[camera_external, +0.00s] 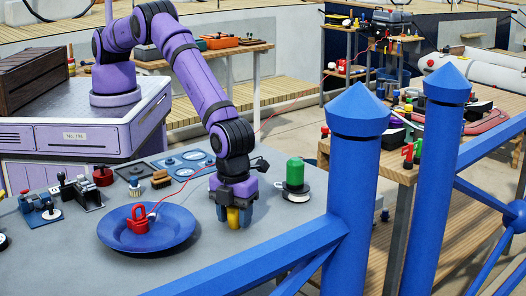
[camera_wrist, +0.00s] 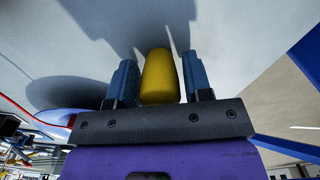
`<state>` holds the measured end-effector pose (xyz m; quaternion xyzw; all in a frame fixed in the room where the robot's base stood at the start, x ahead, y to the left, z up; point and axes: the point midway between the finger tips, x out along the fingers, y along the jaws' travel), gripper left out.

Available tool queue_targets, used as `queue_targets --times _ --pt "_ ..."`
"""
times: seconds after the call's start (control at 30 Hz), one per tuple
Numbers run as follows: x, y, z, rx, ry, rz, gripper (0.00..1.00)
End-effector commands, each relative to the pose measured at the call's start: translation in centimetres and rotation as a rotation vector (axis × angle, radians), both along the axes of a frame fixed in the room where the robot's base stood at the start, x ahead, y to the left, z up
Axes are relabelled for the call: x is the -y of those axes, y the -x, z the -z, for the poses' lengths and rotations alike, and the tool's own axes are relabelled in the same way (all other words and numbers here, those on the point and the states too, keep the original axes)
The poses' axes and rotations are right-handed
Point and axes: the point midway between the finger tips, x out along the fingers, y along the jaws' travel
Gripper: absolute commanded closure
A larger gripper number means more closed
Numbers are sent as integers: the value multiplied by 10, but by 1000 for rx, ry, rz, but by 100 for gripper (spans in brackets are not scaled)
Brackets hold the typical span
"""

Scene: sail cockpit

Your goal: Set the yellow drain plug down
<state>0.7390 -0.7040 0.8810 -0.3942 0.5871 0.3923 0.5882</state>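The yellow drain plug (camera_external: 233,216) is upright between the two fingers of my gripper (camera_external: 234,217), over the grey tabletop (camera_external: 190,267) and near its right side.
A blue plate (camera_external: 175,238) holding a red shackle-like piece (camera_external: 137,222) is left of my gripper. A green-topped item (camera_external: 295,172) stands close behind right. Winches, a brush (camera_external: 161,179) and panels lie behind. Blue railing posts (camera_external: 352,190) rise in front right.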

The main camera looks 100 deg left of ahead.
Motion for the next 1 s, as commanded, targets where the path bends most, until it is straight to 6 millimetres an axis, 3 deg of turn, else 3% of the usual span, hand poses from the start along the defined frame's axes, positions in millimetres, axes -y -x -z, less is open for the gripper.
queue_targets --times 0.33,0.47,1.0 --pt "0 0 -1 0 0 0 40" --pt "0 0 -10 1 1 0 40" --pt "0 0 -106 1 1 0 40"
